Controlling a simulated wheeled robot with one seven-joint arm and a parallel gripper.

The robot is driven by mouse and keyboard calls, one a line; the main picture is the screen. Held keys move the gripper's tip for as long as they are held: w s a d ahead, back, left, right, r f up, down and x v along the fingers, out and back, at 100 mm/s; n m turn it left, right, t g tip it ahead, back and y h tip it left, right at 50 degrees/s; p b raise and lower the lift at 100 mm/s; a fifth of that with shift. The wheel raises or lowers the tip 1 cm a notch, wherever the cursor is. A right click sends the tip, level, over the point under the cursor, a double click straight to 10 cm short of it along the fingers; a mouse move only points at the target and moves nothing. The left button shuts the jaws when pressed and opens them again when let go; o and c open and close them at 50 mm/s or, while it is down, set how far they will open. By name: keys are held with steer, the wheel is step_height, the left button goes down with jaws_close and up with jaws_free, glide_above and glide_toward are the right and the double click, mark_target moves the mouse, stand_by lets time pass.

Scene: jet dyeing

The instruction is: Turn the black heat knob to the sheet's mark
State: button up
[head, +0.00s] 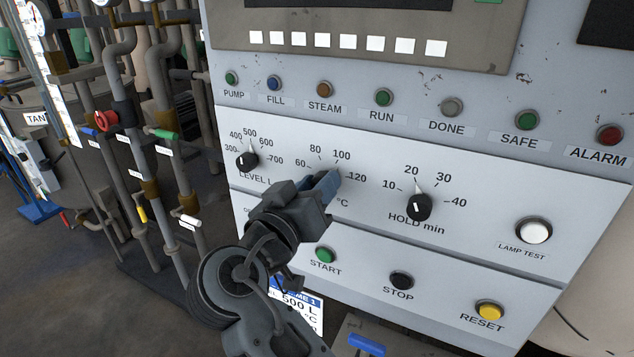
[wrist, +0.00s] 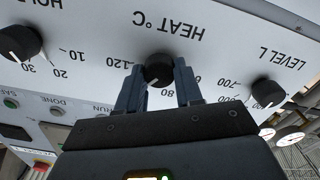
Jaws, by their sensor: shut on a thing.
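The black heat knob (wrist: 158,68) sits on the pale panel under the upside-down HEAT °C label in the wrist view. My gripper (wrist: 158,84) is shut on it, one blue-grey finger on each side. Its white pointer faces roughly down in that view, near the 80 side; the exact reading is unclear as a finger covers part of the scale. In the head view my gripper (head: 322,187) hides the knob; 60, 80, 100 and 120 show around it. The sheet (head: 304,309) is partly behind my arm; it shows "500 L", but its °C number is hidden.
The level knob (head: 247,160) is left of the heat dial and the hold knob (head: 418,206) right of it. Start (head: 325,255), stop (head: 401,280) and reset (head: 489,310) buttons lie below. Pipes with valves (head: 104,121) stand at the left.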

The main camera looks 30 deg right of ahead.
steer(key=shift+n+p, duration=0.35)
steer(key=shift+n, duration=0.65)
steer(key=o, duration=1)
steer(key=shift+o, duration=0.2)
steer(key=b+v, duration=0.2)
steer(key=v, duration=0.5)
steer(key=shift+s+a, duration=0.2)
steer(key=shift+a, duration=0.15)
steer(key=shift+f, duration=0.1)
